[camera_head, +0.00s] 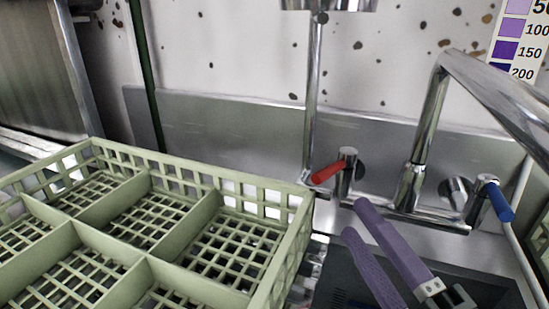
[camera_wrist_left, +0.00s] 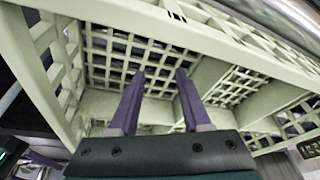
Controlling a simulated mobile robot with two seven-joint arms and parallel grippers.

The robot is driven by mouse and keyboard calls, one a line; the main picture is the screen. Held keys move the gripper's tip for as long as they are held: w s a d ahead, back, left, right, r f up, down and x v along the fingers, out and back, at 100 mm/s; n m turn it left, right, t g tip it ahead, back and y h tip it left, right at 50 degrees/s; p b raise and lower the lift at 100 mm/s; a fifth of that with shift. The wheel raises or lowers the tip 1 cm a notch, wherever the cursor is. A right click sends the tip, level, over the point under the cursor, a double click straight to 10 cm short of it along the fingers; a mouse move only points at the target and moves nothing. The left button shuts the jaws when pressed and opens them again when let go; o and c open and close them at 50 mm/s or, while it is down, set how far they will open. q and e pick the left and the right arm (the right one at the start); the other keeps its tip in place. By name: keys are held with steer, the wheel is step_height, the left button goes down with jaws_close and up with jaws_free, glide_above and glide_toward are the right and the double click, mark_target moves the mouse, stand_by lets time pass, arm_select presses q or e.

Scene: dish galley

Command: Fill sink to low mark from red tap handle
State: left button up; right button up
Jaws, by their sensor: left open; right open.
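The red tap handle (camera_head: 328,172) sticks out to the left from its chrome valve on the wall behind the sink. A blue handle (camera_head: 498,202) is on the valve at the right. A chrome spout (camera_head: 430,115) rises between them and bends right out of view. My right gripper (camera_head: 356,219) has purple fingers, open and empty, just below and right of the red handle, apart from it. A dark basin (camera_head: 345,275) lies below; no water or low mark is clear. My left gripper (camera_wrist_left: 160,74) is open and empty in the left wrist view, close to the green rack.
A pale green compartment rack (camera_head: 148,258) fills the lower left, its right edge close to the basin. A steel splashback (camera_head: 230,125) runs behind. A vertical chrome pipe (camera_head: 314,100) stands above the red handle's valve. A purple colour chart (camera_head: 510,45) hangs at upper right.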

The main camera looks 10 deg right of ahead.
mark_target(324, 170)
steer(key=shift+m, duration=0.3)
steer(key=x, duration=1)
jaws_close()
stand_by(1.0)
